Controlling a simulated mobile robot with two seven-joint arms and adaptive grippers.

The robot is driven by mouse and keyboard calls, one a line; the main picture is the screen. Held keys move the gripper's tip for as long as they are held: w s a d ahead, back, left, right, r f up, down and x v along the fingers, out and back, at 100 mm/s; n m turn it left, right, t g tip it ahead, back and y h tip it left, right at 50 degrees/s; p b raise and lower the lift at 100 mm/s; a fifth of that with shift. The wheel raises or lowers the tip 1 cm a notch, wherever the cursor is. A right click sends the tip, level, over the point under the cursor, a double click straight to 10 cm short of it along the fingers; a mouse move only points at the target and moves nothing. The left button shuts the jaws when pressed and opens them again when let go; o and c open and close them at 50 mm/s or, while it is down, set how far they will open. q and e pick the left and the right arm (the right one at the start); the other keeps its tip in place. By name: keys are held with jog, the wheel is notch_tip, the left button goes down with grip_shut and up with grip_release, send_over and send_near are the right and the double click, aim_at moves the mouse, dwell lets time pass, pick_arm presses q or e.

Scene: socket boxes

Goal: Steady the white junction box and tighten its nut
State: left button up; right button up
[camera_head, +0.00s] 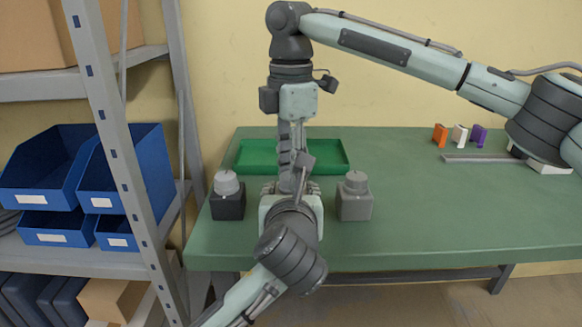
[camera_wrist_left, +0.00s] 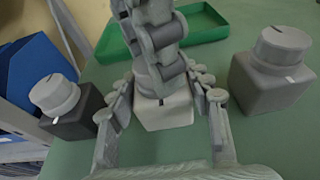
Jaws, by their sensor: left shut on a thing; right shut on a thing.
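The white junction box (camera_wrist_left: 165,113) stands on the green table between the fingers of my left gripper (camera_wrist_left: 165,92). The left gripper is shut on its sides. In the head view my left gripper (camera_head: 290,188) and arm hide most of the box. My right gripper (camera_head: 292,155) points straight down from above and is shut on the nut on top of the box; it also shows in the left wrist view (camera_wrist_left: 160,65). The nut is mostly hidden by the right gripper's fingers, so its seating cannot be told.
A black box (camera_head: 228,205) with a grey nut stands left, and a grey box (camera_head: 355,205) with a nut stands right, both close to my grippers. A green tray (camera_head: 335,150) lies behind. Small orange (camera_head: 440,135), white and purple pieces stand at back right. Shelving (camera_head: 130,160) borders the left.

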jog(key=shift+m, duration=0.3)
jog(key=m, duration=0.3)
jog(key=shift+m, duration=0.3)
jog(key=m, duration=0.3)
jog(key=shift+m, duration=0.3)
jog(key=m, duration=0.4)
jog(key=shift+m, duration=2)
jog(key=o, duration=0.9)
